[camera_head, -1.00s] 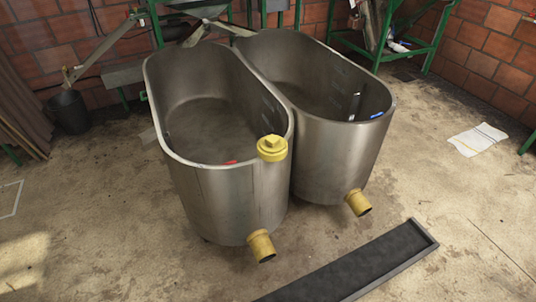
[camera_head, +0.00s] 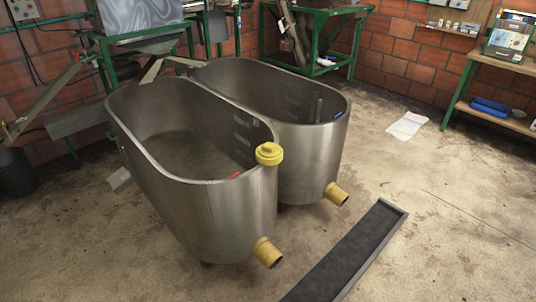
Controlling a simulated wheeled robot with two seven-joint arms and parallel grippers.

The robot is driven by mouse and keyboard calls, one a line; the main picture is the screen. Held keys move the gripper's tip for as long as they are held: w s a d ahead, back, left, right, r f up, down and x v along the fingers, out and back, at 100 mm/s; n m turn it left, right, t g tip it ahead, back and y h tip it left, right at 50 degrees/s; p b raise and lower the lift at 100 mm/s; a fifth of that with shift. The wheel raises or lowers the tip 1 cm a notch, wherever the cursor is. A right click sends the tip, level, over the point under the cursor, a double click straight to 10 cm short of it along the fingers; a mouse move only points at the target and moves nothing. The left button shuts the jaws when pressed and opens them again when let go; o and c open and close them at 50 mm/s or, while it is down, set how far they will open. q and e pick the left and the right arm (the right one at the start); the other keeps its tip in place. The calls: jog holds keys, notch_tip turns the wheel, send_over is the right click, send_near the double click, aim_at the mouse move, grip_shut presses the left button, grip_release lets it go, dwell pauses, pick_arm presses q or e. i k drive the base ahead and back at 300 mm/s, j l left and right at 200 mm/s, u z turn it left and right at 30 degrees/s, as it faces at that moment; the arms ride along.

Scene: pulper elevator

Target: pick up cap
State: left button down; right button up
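A yellow cap (camera_head: 269,153) sits at the rim of the nearer steel tank (camera_head: 215,205), at its front right corner. It has a round base and a raised block on top. Yellow outlet pipes stick out low from the nearer tank (camera_head: 267,252) and from the farther tank (camera_head: 336,194). The open end of each pipe faces forward and right. Neither of my grippers shows in the head view.
The farther steel tank (camera_head: 312,150) stands close beside the nearer one. A long dark trough (camera_head: 350,255) lies on the floor at the front right. A white sheet (camera_head: 407,125) lies on the floor, and a wooden bench (camera_head: 505,115) stands at the far right. The floor between is clear.

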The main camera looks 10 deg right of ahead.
aim_at(269, 153)
jog(key=i+j+z, duration=0.25)
jog(key=j, duration=0.4)
jog(key=i+j+z, duration=0.15)
jog(key=j, duration=0.25)
jog(key=i+j+z, duration=0.1)
jog(key=i+j, duration=0.15)
jog(key=i+j+z, duration=0.15)
jog(key=j, duration=0.35)
